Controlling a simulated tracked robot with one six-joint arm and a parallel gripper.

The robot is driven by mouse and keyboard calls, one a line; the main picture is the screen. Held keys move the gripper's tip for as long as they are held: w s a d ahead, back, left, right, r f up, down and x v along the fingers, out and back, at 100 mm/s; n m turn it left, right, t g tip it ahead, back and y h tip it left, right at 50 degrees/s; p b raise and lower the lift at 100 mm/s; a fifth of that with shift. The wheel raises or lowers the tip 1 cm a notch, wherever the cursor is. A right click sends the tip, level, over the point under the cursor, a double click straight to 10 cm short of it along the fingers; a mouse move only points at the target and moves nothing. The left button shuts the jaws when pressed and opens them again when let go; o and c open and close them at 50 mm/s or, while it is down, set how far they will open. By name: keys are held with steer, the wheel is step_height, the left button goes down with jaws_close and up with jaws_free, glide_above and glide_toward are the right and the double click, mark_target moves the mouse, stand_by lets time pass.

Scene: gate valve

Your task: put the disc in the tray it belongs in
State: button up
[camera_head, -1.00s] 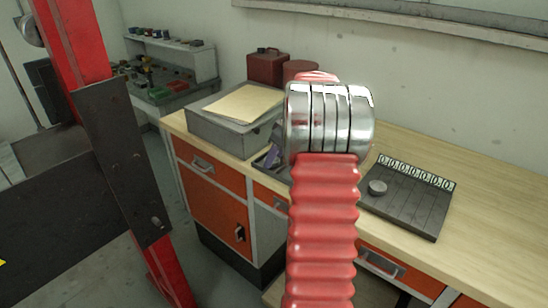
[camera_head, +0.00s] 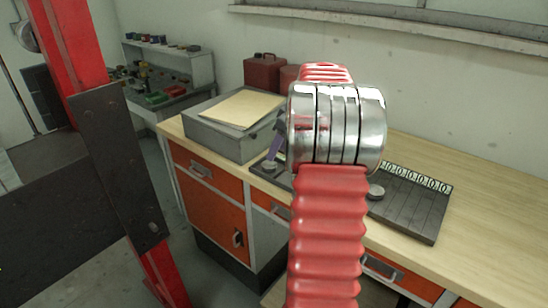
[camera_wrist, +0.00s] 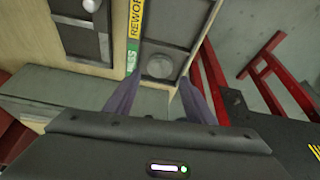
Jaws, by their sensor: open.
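A round grey disc (camera_wrist: 160,66) lies on a dark grey tray (camera_wrist: 178,35) in the wrist view, between and just beyond the tips of my gripper's two purple fingers. My gripper (camera_wrist: 161,77) is open and empty, with a finger on each side of the disc. In the head view one purple finger (camera_head: 275,150) shows left of my arm, above a small disc (camera_head: 268,165); my arm hides much of that area. Beside the tray are a yellow strip reading REWORK (camera_wrist: 136,18) and a green strip (camera_wrist: 132,58) with its lettering partly hidden.
A dark slotted tray (camera_head: 415,212) with a row of number labels and another disc (camera_head: 376,192) lies right of my arm. A grey box (camera_head: 225,140) with a folder (camera_head: 242,108) stands left. Red canisters (camera_head: 263,75) are behind. The bench right of the slotted tray is clear.

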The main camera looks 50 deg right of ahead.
steer(key=v, duration=0.5)
stand_by(0.7)
steer(key=s+a+r+m, duration=0.1)
steer(key=a+r, duration=0.1)
steer(key=a, duration=1.2)
steer(key=s+a+r, duration=0.1)
steer(key=a+r, duration=0.1)
steer(key=a, duration=1.1)
steer(key=s+a+f, duration=0.3)
steer(key=s+a, duration=0.4)
steer(key=a, duration=0.1)
steer(key=s+a+f+m+t, duration=0.1)
steer(key=s+a+f, duration=0.2)
steer(key=s+a, duration=0.4)
steer(key=shift+a+h, duration=0.4)
steer(key=shift+a, duration=0.75)
